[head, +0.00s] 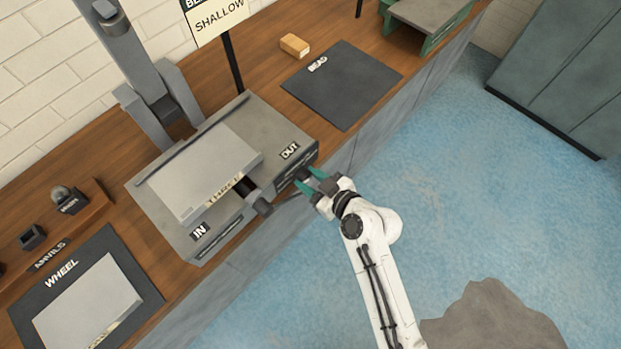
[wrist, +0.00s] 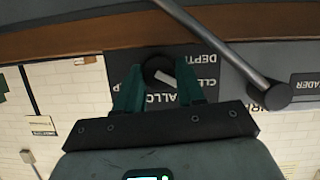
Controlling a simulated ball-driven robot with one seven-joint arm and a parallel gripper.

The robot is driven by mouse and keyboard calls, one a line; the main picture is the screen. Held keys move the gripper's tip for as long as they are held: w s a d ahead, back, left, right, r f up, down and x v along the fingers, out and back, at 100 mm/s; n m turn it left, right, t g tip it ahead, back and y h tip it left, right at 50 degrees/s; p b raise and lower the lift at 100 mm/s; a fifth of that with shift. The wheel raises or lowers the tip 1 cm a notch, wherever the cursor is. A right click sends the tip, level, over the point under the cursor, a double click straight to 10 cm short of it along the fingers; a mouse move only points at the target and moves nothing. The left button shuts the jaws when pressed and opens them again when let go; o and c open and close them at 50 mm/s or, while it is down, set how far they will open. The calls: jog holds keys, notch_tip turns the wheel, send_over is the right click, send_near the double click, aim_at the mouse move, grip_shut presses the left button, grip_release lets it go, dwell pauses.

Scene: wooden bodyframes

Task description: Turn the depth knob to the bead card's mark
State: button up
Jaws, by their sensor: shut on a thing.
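My gripper (head: 309,183) is shut on the depth knob (wrist: 154,66) at the machine's front, its two green fingers on either side of it. The knob is dark and round with a white pointer line, slanting toward the lower right in the wrist view. The dark dial plate (wrist: 206,62) around it bears DEPTH and other white words, partly hidden by the fingers. In the head view the knob is mostly hidden by my gripper. The bead card (head: 219,17) stands on a black post behind the machine; it reads SHALLOW, its top line cut off by the frame edge.
The grey machine (head: 225,120) has IN and OUT labels and a crank rod (wrist: 215,40) with a dark end beside the dial. A black BEAD mat (head: 345,85) and a WHEEL mat (head: 135,270) lie on the bench. A wooden block (head: 294,45) is behind.

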jog(key=shift+f, duration=0.1)
jog(key=m+g+b, duration=0.1)
jog(key=b, duration=0.1)
jog(key=m+y+b, duration=0.1)
jog(key=m+b, duration=0.1)
jog(key=shift+w+d+f+m+g+y, duration=0.1)
jog(key=shift+w+d+m+g+y, duration=0.1)
jog(key=shift+m+g+y, duration=0.15)
jog(key=m+g+y+b, duration=0.1)
jog(key=m, duration=0.1)
jog(key=m+g+y+b, duration=0.1)
jog(key=m, duration=0.1)
jog(key=shift+w+b, duration=0.1)
jog(key=shift+b, duration=0.3)
jog(key=shift+m+y, duration=0.25)
jog(key=shift+m, duration=0.1)
jog(key=o, duration=1)
jog(key=shift+o, duration=0.2)
jog(key=b+v, duration=0.1)
jog(key=v, duration=1)
